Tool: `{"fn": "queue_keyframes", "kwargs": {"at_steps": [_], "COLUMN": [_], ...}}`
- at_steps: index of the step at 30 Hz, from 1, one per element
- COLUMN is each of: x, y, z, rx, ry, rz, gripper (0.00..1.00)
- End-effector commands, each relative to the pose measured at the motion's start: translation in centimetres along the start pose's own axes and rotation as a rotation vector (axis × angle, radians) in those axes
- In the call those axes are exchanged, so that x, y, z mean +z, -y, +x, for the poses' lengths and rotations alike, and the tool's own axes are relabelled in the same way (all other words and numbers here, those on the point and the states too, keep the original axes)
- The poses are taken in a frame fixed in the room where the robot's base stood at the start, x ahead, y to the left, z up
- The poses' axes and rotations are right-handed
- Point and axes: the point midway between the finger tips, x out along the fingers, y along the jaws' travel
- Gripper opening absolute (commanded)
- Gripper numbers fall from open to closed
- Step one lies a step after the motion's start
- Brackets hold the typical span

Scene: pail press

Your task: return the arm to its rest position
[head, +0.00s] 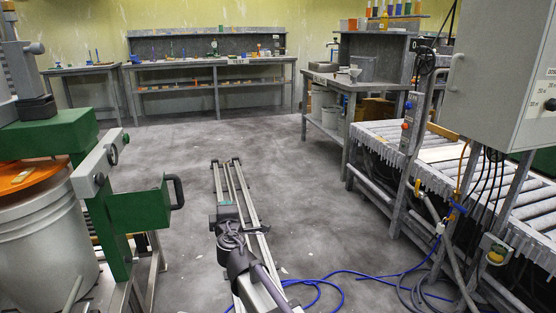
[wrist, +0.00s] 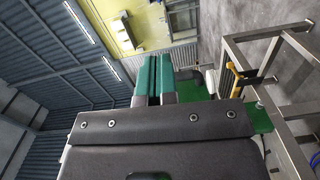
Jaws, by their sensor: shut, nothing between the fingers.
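My gripper (wrist: 155,64) shows in the wrist view, with two green-padded fingers side by side and close together. It is shut and holds nothing. The fingers point away from the camera, past the dark gripper body. No object touches the fingertips. In the head view I cannot make out the gripper. A grey pail (head: 45,245) with an orange lid (head: 28,176) stands at the left, by the green press (head: 140,212).
A roller conveyor (head: 520,205) and a grey control cabinet (head: 500,80) fill the right. Blue hose (head: 345,272) lies on the floor at the lower right. Workbenches (head: 215,64) line the back wall. The floor between is open. A steel frame (wrist: 285,110) stands right in the wrist view.

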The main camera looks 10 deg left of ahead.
Motion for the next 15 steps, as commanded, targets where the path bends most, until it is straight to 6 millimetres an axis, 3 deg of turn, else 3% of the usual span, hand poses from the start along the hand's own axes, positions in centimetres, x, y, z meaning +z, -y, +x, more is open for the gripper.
{"fn": "queue_keyframes", "kwargs": {"at_steps": [2, 5, 6, 9, 12, 15], "x": [3.6, 10.9, 13.7, 19.1, 22.4, 24.4], "y": [1.4, 5.1, 6.8, 10.7, 13.5, 15.2], "z": [-1.8, -5.9, -8.0, -13.8, -19.6, -25.2], "rx": [-0.065, -0.222, -0.295, -0.487, -0.675, -0.856], "ry": [0.192, 0.507, 0.632, 0.902, 1.113, 1.272], "rz": [0.162, 0.412, 0.505, 0.717, 0.901, 1.079], "gripper": [0.00, 0.00, 0.00, 0.00, 0.00, 0.00]}}
